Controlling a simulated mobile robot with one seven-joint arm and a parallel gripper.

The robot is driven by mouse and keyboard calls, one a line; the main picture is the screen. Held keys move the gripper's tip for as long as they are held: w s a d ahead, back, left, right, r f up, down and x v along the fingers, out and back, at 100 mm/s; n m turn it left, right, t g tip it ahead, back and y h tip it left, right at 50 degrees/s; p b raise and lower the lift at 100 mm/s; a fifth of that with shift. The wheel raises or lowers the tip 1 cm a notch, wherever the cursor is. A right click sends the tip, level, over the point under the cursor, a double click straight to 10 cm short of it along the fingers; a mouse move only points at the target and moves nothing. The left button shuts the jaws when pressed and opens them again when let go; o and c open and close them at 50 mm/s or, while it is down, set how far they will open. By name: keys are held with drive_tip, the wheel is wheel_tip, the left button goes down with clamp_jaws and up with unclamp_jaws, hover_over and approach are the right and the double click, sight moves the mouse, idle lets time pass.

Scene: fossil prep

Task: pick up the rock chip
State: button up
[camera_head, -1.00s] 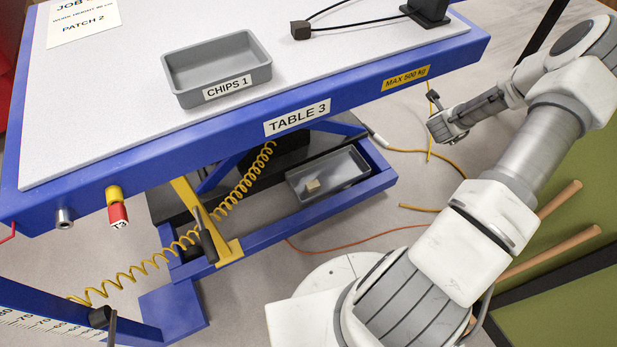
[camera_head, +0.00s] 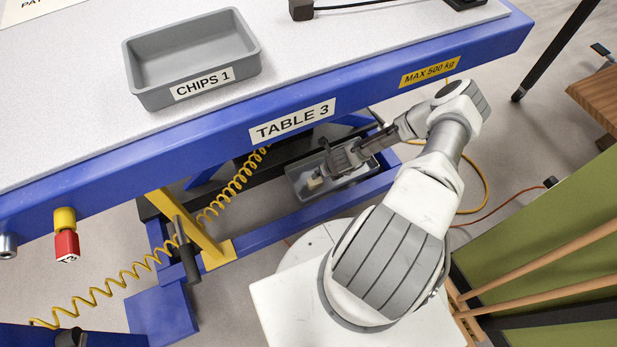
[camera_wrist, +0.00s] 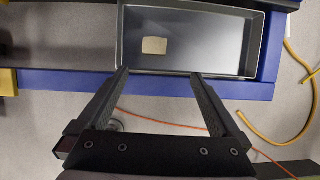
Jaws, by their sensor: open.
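The rock chip (camera_wrist: 154,45) is a small tan block. It lies in a grey tray (camera_wrist: 215,72) on the blue lower frame under the table, left of the tray's middle in the wrist view. In the head view the chip (camera_head: 314,183) shows at the tray's left side, close to my gripper. My gripper (camera_wrist: 159,73) is open and empty. Its fingertips reach the tray's near edge in the wrist view, with the chip beyond them, slightly left of the middle of the gap. In the head view my gripper (camera_head: 338,160) is over the tray and hides part of it.
The table (camera_head: 291,122) overhangs the lower tray, with its blue edge above my arm. An empty grey tray labelled CHIPS 1 (camera_head: 203,91) stands on the tabletop. A yellow coiled hose (camera_head: 232,184) hangs left of the lower tray. Yellow and orange hoses lie on the floor.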

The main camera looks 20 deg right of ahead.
drive_tip(key=b, duration=0.5)
hover_over(315, 181)
drive_tip(key=s, duration=0.3)
drive_tip(key=f, duration=1.1)
drive_tip(key=shift+w+f, duration=0.1)
drive_tip(key=shift+w, duration=0.15)
drive_tip(key=shift+b+x, duration=2)
drive_tip(key=shift+x, duration=1.05)
drive_tip(key=c, duration=1.4)
drive_tip(key=shift+c, duration=0.2)
drive_tip(key=shift+r+p, duration=0.55)
drive_tip(key=shift+r, duration=0.3)
wheel_tip(315, 181, up, 3)
drive_tip(key=shift+f+p, duration=0.15)
drive_tip(key=shift+p, duration=0.65)
drive_tip(key=s+d+r+p, duration=0.4)
drive_tip(key=s+d+r, duration=0.2)
drive_tip(key=s, duration=0.4)
drive_tip(key=shift+r+p, duration=0.35)
drive_tip(key=shift+p, duration=0.05)
